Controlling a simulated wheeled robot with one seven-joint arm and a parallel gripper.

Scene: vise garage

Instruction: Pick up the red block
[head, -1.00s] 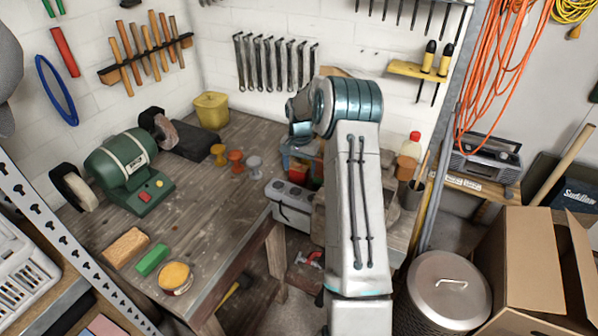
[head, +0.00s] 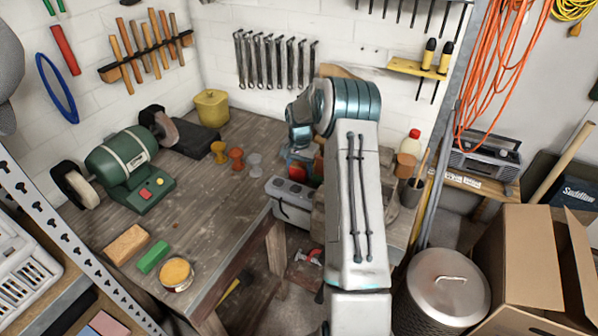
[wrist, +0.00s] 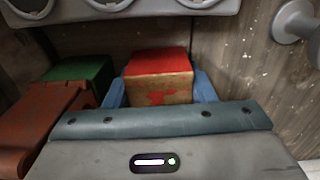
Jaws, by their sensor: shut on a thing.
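The red block (wrist: 158,63) shows in the wrist view, with a bright red top and a worn, wood-coloured side with a red mark. My gripper (wrist: 160,88) has a blue finger on each side of it and is shut on it. The lower part of the block is hidden behind my gripper's body. In the head view my arm hides most of this spot; a bit of red (head: 298,168) shows by the wrist. I cannot tell how far the block is off the bench.
In the wrist view a green block (wrist: 82,72) and a reddish-brown object (wrist: 42,115) lie close on the left. A grey box with round dials (head: 290,194) stands close by. A bench grinder (head: 128,168) and small spools (head: 236,158) stand left on the workbench.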

